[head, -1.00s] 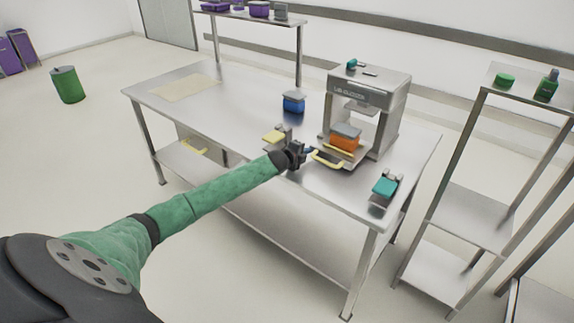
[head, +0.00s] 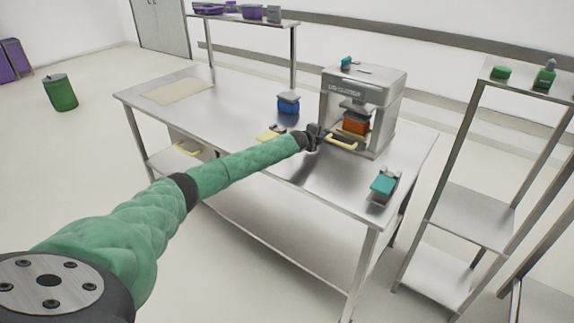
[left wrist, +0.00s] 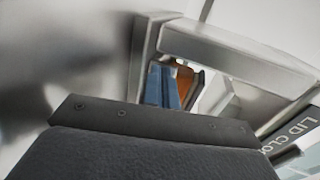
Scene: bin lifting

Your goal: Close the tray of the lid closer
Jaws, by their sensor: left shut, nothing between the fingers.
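The lid closer (head: 362,92) is a grey metal machine at the back right of the table. Its tray shows a yellow handle (head: 341,143) at the front, and an orange box (head: 356,124) with a grey lid sits on it under the press. The tray is mostly inside the machine. My left gripper (head: 318,138) is shut and empty, close to the left end of the handle; I cannot tell if they touch. My right gripper does not show.
A blue box (head: 288,105) stands left of the machine. A teal-topped item (head: 383,185) sits at the table's right front, and a yellow-topped item (head: 268,134) lies behind my left forearm. The table's (head: 220,115) left part is mostly clear.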

